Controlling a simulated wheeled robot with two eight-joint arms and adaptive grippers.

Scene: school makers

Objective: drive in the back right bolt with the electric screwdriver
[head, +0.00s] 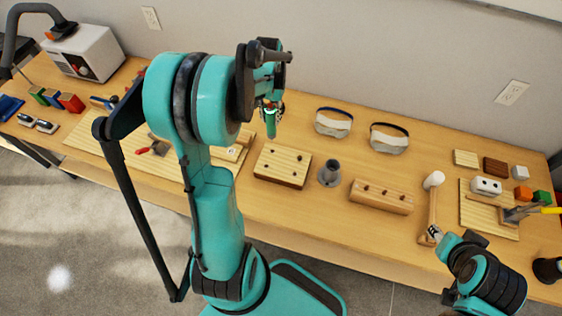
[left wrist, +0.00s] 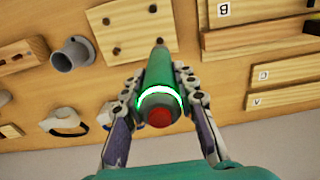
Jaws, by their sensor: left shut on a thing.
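The electric screwdriver (head: 271,124) is green with a red end and a glowing green ring. My left gripper (head: 271,104) is shut on it. In the left wrist view the screwdriver (left wrist: 158,85) lies between both fingers, its tip over the block's near edge in that picture. The wooden bolt block (head: 281,167) is on the table, below and apart from the screwdriver. Dark bolts show in its top; the back right bolt (head: 300,157) also shows in the left wrist view (left wrist: 116,51). The screwdriver hides part of the block there. My right gripper (head: 434,234) is by the mallet's handle; its opening is unclear.
A grey holder (head: 329,173) stands just right of the block. A wooden block with pegs (head: 381,197) and a mallet (head: 432,190) are farther right. Two pairs of goggles (head: 333,122) lie at the back. Boards and tools are on the left.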

